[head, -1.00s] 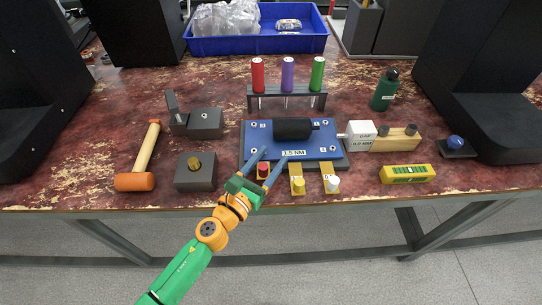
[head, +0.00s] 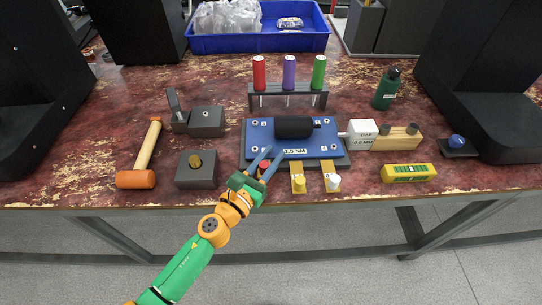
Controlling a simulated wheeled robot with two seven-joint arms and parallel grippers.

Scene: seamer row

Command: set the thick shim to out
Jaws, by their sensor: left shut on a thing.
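My left gripper (head: 272,160) reaches in from below at the front edge of the blue plate (head: 325,147). Its fingers are shut on a red knob (head: 264,164), which shows between them. The tab under this knob is mostly hidden by the gripper. To its right, two yellow tabs stick out from the plate's front, one with a yellow knob (head: 299,182) and one with a white knob (head: 334,181). Which of these is the thick shim I cannot tell. A black cylinder (head: 294,126) lies on the plate, behind a "1.5 NM" label. My right gripper is not in view.
A white gap gauge block (head: 362,132) adjoins the plate's right side. A yellow level (head: 408,173) lies at front right. Dark blocks (head: 196,171) and an orange mallet (head: 136,179) lie left. A rack (head: 288,98) with three coloured handles stands behind.

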